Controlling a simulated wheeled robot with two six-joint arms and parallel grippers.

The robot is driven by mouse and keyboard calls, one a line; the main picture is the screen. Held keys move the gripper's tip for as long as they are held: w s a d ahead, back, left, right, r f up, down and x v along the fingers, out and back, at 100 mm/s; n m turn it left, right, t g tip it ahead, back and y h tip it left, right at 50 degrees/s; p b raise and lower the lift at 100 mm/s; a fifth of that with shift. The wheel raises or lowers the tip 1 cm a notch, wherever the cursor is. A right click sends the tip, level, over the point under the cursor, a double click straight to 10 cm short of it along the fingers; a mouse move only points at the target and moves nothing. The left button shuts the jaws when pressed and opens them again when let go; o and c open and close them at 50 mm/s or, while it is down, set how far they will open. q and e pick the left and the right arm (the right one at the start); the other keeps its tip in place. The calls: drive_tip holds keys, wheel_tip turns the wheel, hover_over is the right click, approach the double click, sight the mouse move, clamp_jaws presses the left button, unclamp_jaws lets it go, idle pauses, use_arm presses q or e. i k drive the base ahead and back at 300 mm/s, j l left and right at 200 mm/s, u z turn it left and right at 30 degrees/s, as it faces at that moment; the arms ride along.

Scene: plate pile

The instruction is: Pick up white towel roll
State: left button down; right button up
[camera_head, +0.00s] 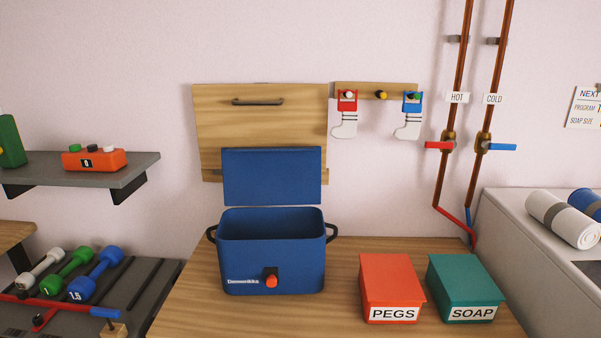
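The white towel roll (562,217) lies on its side on top of the pale grey unit at the far right, with a grey band around its middle. A blue roll (587,203) with a similar band lies just behind it to the right, cut off by the picture's edge. Neither of my grippers is in view, and nothing is seen touching the white roll.
A wooden table (200,302) holds an open blue box (272,262), a red PEGS box (390,285) and a green SOAP box (465,285). Hot and cold pipes (448,180) run down the wall left of the unit (510,225). Dumbbells (68,270) lie at left.

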sight(580, 231)
drive_tip(key=z, duration=1.35)
drive_tip(key=i+l+u, duration=0.1)
drive_tip(key=l+u, duration=0.35)
drive_tip(key=u, duration=0.25)
drive_tip(key=i+l+u, duration=0.1)
drive_tip(key=l+u, duration=0.25)
